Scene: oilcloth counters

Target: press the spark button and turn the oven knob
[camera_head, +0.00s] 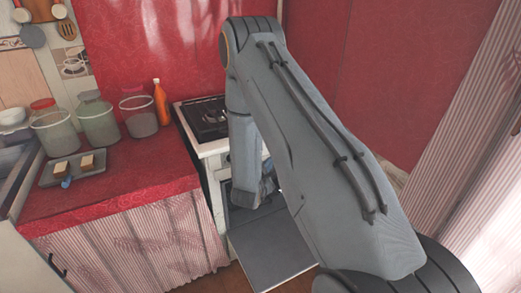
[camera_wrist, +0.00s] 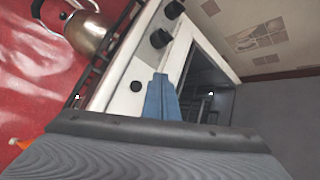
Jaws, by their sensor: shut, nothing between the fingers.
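The white stove (camera_head: 213,148) stands right of the red counter in the head view, and my arm hides most of its front. In the wrist view its white front panel (camera_wrist: 121,99) runs slantwise, with two black knobs (camera_wrist: 160,38) (camera_wrist: 174,9) and a small round black button (camera_wrist: 136,86). I cannot tell from its look alone which knob is the oven knob. My gripper (camera_wrist: 161,80) is shut and empty, its blue fingers in front of the panel just right of the button. I cannot tell whether they touch the panel. The dark oven opening (camera_wrist: 205,80) lies to their right.
The oven door (camera_head: 270,250) appears lowered in the head view. A metal kettle (camera_wrist: 88,32) sits on the stove top. Glass jars (camera_head: 97,120), an orange bottle (camera_head: 161,101) and a grey tray (camera_head: 98,170) stand on the red counter (camera_head: 140,175) to the left.

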